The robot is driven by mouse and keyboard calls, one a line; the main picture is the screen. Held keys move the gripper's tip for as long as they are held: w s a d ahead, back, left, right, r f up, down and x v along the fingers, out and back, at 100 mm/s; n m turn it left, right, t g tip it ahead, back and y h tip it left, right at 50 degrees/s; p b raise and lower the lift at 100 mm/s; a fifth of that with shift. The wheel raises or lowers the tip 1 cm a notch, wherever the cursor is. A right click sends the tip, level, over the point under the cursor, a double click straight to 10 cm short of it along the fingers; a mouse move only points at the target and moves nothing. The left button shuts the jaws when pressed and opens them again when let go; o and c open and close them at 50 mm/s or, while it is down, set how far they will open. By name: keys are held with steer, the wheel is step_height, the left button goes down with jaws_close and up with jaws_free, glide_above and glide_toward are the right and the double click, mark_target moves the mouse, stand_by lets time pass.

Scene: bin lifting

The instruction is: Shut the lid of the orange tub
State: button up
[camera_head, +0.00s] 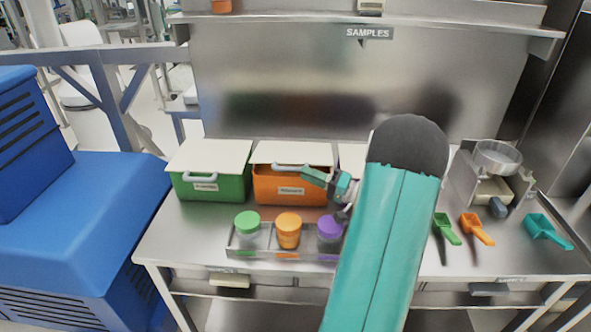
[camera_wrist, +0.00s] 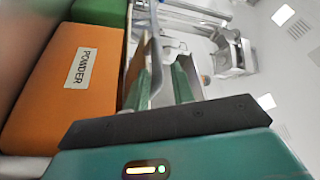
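The orange tub (camera_head: 290,190) stands on the bench between a green tub and my arm. Its white lid (camera_head: 292,151) lies over the top and looks slightly raised at the front edge. A grey handle (camera_head: 290,165) is on the lid's front. My gripper (camera_head: 318,175) is at the right end of this handle. In the wrist view, the orange tub (camera_wrist: 65,85) shows its POWDER label, and the grey handle (camera_wrist: 155,50) runs between the spread green fingers of my gripper (camera_wrist: 163,85). A gap shows beside the right finger.
The green tub (camera_head: 212,187) has a white lid. A rack (camera_head: 262,254) with green-, orange- and purple-lidded jars stands in front. A third tub is mostly hidden behind my arm. Green, orange and teal scoops (camera_head: 545,230) and a scale (camera_head: 492,175) are at right.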

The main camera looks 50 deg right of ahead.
steer(key=v, duration=0.7)
steer(key=shift+s, duration=0.25)
steer(key=shift+d, duration=0.1)
steer(key=w+a+r+n+g+y, duration=0.15)
steer(key=a+g, duration=0.25)
steer(key=a, duration=0.5)
steer(key=w+a+r+n+g+y, duration=0.1)
steer(key=w+a+r+n+g, duration=0.15)
steer(key=a+g, duration=0.45)
steer(key=w+a+r+n+g+y, duration=0.1)
steer(key=w+a+g+y, duration=0.15)
steer(key=a, duration=0.85)
steer(key=s+a+r+n+h, duration=0.2)
steer(key=s+a+h, duration=0.2)
steer(key=a, duration=0.3)
steer(key=s+a+r+n+h, duration=0.2)
steer(key=s+a+h, duration=0.3)
steer(key=a+h, duration=0.2)
steer(key=shift+s+a, duration=0.15)
steer(key=shift+a, duration=0.35)
steer(key=shift+r, duration=0.1)
